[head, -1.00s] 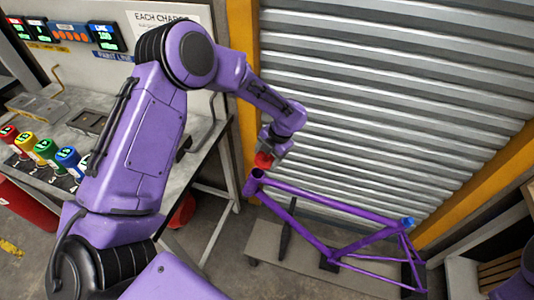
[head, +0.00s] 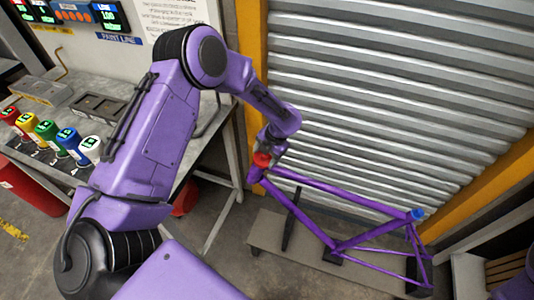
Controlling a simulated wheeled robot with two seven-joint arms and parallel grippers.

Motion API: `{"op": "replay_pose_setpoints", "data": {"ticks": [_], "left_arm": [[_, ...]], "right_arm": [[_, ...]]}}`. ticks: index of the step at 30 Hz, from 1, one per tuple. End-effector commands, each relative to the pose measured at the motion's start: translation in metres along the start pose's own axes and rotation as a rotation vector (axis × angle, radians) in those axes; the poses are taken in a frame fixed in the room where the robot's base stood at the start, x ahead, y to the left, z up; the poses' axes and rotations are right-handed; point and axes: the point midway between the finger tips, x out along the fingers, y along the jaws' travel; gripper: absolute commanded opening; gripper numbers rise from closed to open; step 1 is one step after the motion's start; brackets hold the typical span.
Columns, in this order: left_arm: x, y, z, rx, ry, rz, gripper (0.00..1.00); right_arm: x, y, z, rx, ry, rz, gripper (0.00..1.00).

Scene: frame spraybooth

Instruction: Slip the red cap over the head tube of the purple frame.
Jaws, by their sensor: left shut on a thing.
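The purple frame (head: 340,199) stands on a low grey stand in front of the shutter. Its head tube (head: 255,174) is at its left end. My left gripper (head: 264,152) points down above the head tube, shut on the red cap (head: 262,160). The cap sits right at the top end of the head tube and appears to touch it. The cap covers the tube's opening; I cannot tell how far it is over the rim. The fingertips are small and partly hidden. A blue cap (head: 416,214) is on the frame's seat tube. My right gripper is not in view.
A bench (head: 215,135) at the left carries a row of capped cans, including a white one (head: 90,146) and a blue one (head: 68,141). The grey stand (head: 290,250) rests on the floor. A ribbed metal shutter (head: 390,100) closes off the space behind the frame.

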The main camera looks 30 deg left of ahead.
Motion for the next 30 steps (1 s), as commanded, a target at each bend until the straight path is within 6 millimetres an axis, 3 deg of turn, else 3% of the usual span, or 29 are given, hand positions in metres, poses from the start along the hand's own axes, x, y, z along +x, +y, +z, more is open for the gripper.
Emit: {"op": "replay_pose_setpoints", "data": {"ticks": [14,15,17,30], "left_arm": [[0.0037,-0.0006,-0.001,0.0,0.003,-0.001,0.4],[0.0037,-0.0006,-0.0011,0.0,0.003,-0.001,0.78],[0.0037,-0.0008,-0.0011,0.0,0.003,-0.001,0.97],[0.0042,-0.0058,-0.0002,0.003,0.002,-0.008,0.98]], "right_arm": [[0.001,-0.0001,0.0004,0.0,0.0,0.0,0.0],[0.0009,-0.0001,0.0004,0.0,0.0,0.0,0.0],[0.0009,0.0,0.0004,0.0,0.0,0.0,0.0],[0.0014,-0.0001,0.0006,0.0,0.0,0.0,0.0]]}}
